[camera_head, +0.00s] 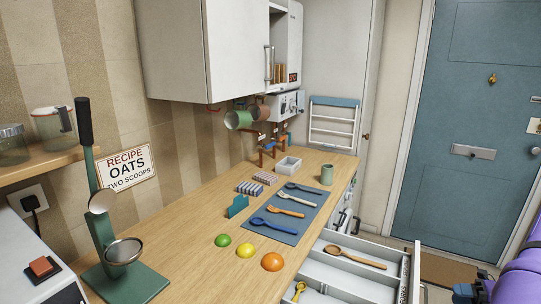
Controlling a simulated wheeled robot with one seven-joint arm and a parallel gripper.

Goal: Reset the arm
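Part of what appears to be my arm, purple with dark blue and black parts, shows at the lower right edge, beside the open drawer (352,274). It is cut off by the picture's edge. I cannot make out gripper fingers there, so I cannot see whether my gripper is open or holds anything. The arm part looks apart from the wooden worktop (192,268).
The open drawer holds a wooden spoon (354,257) and juts into the space before the worktop. A blue door (465,110) stands behind.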

